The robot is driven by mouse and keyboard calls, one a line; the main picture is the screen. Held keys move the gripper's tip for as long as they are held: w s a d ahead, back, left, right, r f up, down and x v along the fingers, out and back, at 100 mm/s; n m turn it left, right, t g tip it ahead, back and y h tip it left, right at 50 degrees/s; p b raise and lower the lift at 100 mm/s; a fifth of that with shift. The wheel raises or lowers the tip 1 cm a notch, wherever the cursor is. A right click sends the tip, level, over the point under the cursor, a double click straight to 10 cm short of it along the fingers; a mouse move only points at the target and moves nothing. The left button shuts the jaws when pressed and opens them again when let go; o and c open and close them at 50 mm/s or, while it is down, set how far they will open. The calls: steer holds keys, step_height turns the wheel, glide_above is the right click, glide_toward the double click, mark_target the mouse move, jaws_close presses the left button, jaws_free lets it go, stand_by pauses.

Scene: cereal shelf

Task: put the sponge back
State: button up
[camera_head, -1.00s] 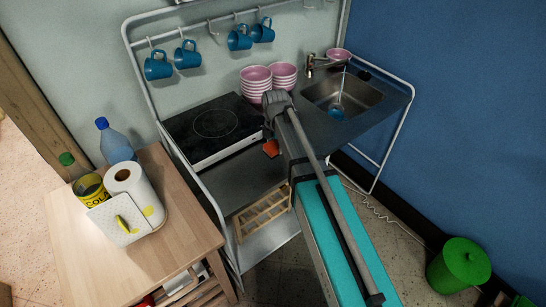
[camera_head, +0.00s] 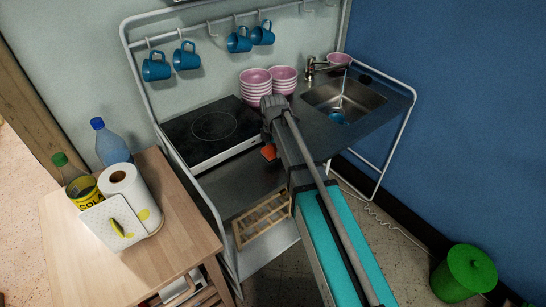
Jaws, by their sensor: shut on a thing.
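A small orange sponge (camera_head: 269,153) shows at the lower end of my gripper (camera_head: 267,143), just left of my arm, over the front part of the counter below the bowls. My gripper is shut on the sponge. The dark wrist hides most of the fingers, and I cannot tell whether the sponge touches the counter.
Pink bowls (camera_head: 256,80) are stacked behind my wrist. A black hob (camera_head: 212,128) lies to the left. Blue mugs (camera_head: 187,55) hang above. A wooden table (camera_head: 165,240) holds bottles, a can and a paper roll. A green bin (camera_head: 465,268) stands at right.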

mark_target(273, 155)
steer(key=shift+f+b, duration=1.2)
steer(key=shift+f, duration=0.3)
steer(key=shift+f, duration=0.2)
steer(key=o, duration=0.9)
steer(key=shift+r, duration=0.1)
steer(key=shift+r, duration=0.15)
step_height(273, 155, up, 12)
steer(key=p, duration=1.2)
